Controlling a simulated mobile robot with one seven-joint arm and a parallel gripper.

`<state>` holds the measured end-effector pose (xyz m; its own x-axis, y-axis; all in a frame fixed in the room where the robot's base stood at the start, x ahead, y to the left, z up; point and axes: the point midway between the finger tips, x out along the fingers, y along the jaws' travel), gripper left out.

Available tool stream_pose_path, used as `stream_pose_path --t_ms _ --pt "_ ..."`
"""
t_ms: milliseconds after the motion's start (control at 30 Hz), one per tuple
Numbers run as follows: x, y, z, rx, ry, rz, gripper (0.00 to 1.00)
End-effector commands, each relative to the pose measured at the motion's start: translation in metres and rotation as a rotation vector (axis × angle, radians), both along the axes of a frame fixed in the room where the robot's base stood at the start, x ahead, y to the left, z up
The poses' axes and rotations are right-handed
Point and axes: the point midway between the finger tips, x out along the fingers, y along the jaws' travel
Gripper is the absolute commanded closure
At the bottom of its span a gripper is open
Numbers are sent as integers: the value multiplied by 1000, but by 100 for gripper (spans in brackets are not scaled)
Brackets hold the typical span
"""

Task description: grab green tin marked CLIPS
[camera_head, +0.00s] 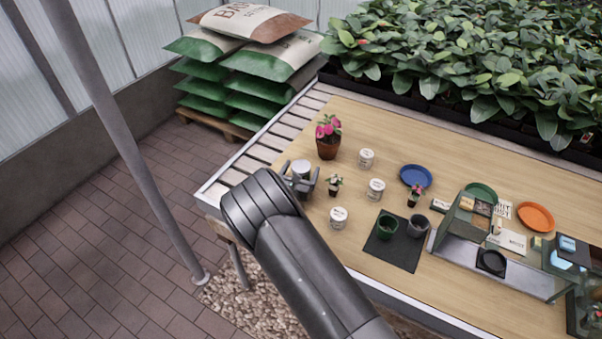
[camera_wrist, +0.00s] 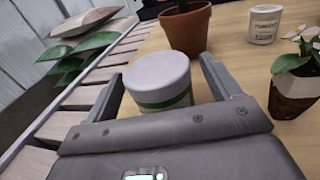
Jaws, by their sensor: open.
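A small round tin (camera_wrist: 158,80) with a pale lid and a green band stands on the table, near its left end. It also shows in the head view (camera_head: 301,166). No CLIPS lettering is readable on the part I see. My gripper (camera_head: 301,183) is open, with one finger on each side of the tin. In the wrist view the fingers of my gripper (camera_wrist: 163,68) flank the tin, with a visible gap on the right. Whether the left finger touches it I cannot tell. The tin's lower front is hidden by the gripper body.
A terracotta pot (camera_wrist: 186,30) stands just behind the tin. A small potted plant (camera_wrist: 295,85) is close on the right. Other white tins (camera_head: 366,158) (camera_head: 375,190) (camera_head: 338,217) stand farther right. A dark mat (camera_head: 396,256) holds two cups. The slatted table edge (camera_head: 262,145) lies left.

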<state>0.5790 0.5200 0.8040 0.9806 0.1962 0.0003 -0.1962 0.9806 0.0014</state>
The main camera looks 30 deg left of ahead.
Motion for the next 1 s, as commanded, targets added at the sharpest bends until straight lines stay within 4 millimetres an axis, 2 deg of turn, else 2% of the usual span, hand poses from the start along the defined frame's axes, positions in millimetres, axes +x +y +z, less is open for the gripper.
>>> stream_pose_path --t_ms 133,400,1000 --pt "16 3 0 1 0 -1 18" --pt "18 4 0 1 0 0 18" --pt "18 4 0 1 0 -1 67"
